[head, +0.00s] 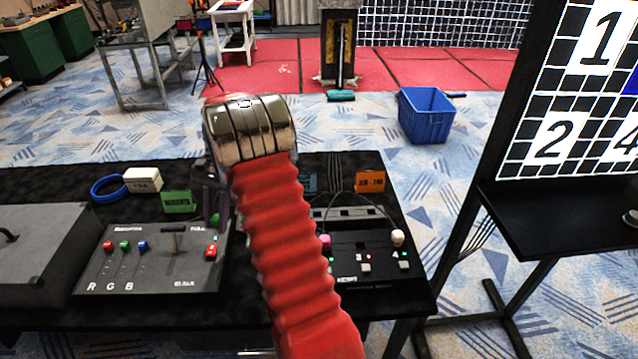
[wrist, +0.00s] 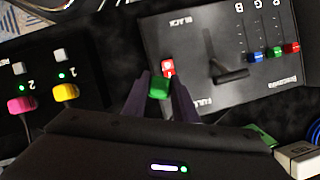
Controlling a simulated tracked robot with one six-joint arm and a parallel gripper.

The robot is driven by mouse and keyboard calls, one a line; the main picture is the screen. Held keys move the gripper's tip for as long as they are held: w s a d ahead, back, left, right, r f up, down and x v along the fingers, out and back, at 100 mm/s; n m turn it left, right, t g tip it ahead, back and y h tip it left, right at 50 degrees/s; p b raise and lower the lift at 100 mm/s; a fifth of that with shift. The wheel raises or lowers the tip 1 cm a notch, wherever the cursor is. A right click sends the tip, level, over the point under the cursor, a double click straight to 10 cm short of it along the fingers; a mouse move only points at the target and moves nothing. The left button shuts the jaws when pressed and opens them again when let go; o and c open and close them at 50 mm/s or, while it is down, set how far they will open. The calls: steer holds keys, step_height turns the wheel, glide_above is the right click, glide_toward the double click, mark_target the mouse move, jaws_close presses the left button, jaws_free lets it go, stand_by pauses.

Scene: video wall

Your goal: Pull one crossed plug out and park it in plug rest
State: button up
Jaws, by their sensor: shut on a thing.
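My gripper (wrist: 160,92) has dark purple fingers closed on a green plug (wrist: 159,87). The green plug is over the grey control panel (wrist: 215,55), beside its red button (wrist: 168,68); I cannot tell the gap below it. In the head view my arm hides most of the gripper, and a bit of the green plug (head: 215,220) shows. A white plug (head: 397,237) is at position 4. I cannot identify the plug rest.
A green block (head: 179,202), a white box (head: 143,180) with a blue cable coil (head: 106,188) and an orange block (head: 370,181) stand at the table's back. A grey case (head: 40,255) is at the left. The numbered video wall (head: 575,95) stands at the right.

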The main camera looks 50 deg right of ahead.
steer(key=s+d+m+t+h, duration=0.1)
steer(key=s+d+m, duration=0.3)
steer(key=d, duration=0.5)
steer(key=s+d+m+t+h, duration=0.1)
steer(key=s+d+m+t, duration=0.1)
steer(key=s+d+m, duration=0.2)
steer(key=s+d+m+t, duration=0.2)
steer(key=s+d+m, duration=0.3)
steer(key=d+m, duration=0.4)
steer(key=d, duration=0.5)
steer(key=shift+d+m+t+h, duration=0.3)
steer(key=shift+d+h, duration=0.05)
steer(key=shift+h, duration=0.05)
steer(key=shift+f, duration=2.9)
steer(key=shift+f, duration=1.35)
steer(key=o, duration=1.1)
steer(key=shift+o, duration=0.4)
